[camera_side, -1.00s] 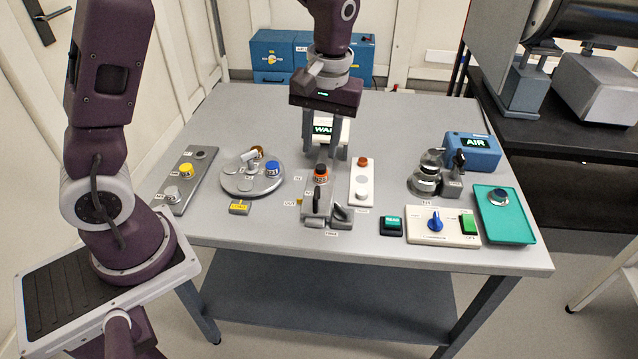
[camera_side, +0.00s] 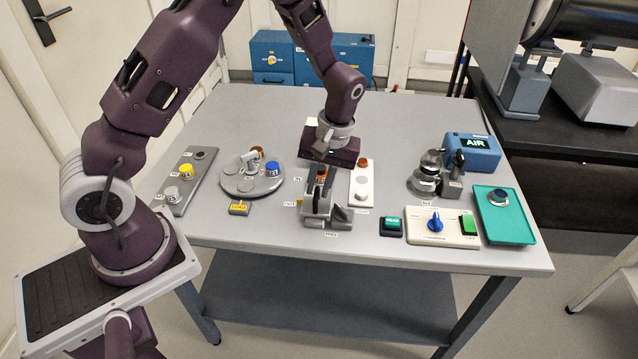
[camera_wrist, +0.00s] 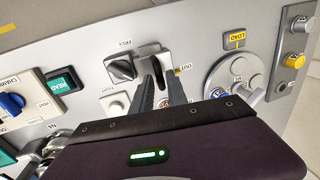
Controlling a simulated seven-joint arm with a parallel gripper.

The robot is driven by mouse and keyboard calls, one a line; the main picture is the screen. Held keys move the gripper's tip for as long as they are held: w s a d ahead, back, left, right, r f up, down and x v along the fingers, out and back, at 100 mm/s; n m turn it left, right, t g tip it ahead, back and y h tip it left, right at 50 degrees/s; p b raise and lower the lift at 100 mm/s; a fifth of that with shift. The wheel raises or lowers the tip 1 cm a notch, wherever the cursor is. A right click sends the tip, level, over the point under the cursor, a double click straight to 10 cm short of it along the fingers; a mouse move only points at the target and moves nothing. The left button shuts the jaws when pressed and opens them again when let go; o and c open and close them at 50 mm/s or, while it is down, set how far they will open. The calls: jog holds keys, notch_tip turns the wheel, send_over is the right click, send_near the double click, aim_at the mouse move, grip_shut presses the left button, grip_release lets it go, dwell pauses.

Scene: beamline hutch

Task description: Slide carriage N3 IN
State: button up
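A yellow OUT label (camera_wrist: 181,72) lies beside the slide.
A dark FREE knob (camera_wrist: 122,68) stands right beside the slide. A white strip (camera_side: 361,185) with an orange button is close to the right. A round turntable (camera_side: 251,180) is to the left. A blue-knob panel (camera_side: 442,227) and teal tray (camera_side: 505,220) stand further right.

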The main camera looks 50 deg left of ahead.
aim_at(322, 170)
grip_shut()
dwell(1.1)
jog(key=shift+w+a, duration=1.65)
jog(key=shift+w, duration=0.05)
jog(key=shift+o, duration=2.2)
grip_release()
notch_tip(322, 170, up, 7)
jog(key=d, duration=0.1)
jog(key=shift+w, duration=0.45)
